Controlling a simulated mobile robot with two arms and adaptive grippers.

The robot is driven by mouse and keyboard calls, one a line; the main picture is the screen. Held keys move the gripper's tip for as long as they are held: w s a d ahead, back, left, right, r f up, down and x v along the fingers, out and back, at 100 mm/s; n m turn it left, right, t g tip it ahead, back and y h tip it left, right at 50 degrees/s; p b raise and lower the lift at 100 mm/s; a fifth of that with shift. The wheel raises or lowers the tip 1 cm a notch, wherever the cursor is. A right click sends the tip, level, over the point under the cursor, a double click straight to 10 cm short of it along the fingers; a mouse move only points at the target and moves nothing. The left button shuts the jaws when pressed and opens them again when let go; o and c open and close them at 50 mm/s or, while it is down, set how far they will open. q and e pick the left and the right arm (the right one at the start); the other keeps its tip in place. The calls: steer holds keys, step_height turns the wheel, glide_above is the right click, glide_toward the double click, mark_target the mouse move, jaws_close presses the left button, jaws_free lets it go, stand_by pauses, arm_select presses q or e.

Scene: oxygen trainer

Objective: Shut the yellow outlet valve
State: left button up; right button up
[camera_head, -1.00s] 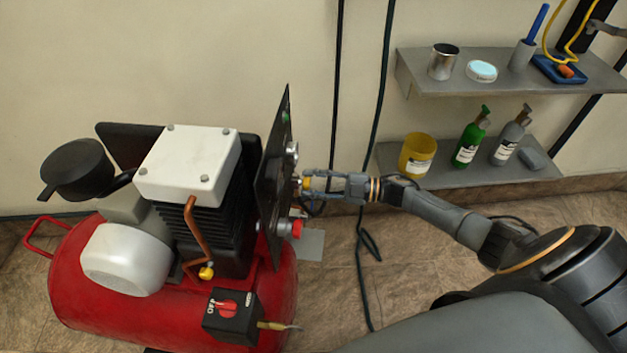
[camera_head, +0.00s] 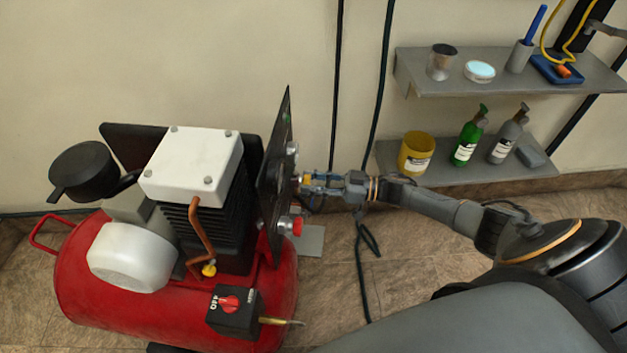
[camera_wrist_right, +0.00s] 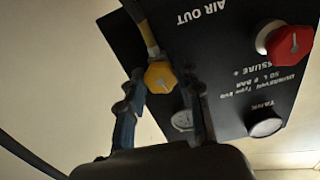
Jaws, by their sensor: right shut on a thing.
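The yellow outlet valve (camera_wrist_right: 160,77) sits below the "AIR OUT" label on the black panel (camera_wrist_right: 222,50) in the right wrist view. My right gripper (camera_wrist_right: 160,88) has its two fingers on either side of the yellow knob and is shut on it. In the head view the right gripper (camera_head: 308,183) reaches the panel from the right, and a bit of the yellow valve (camera_head: 304,179) shows at its fingertips. The panel (camera_head: 275,180) stands edge-on at the right side of the red compressor (camera_head: 80,290). My left gripper is not in view.
A red knob (camera_wrist_right: 289,44) is on the same panel, beside the valve; it also shows just below my gripper in the head view (camera_head: 296,226). A dark hose (camera_head: 380,90) hangs behind my wrist. Two shelves (camera_head: 470,180) with bottles and cups are at right.

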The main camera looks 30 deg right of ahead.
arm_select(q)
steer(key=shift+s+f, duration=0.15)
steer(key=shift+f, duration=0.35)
arm_select(e)
steer(key=shift+m, duration=1.1)
steer(key=o, duration=1.1)
steer(key=shift+o, duration=0.2)
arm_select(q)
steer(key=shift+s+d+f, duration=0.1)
arm_select(e)
steer(key=shift+s+d, duration=0.1)
steer(key=v, duration=1.2)
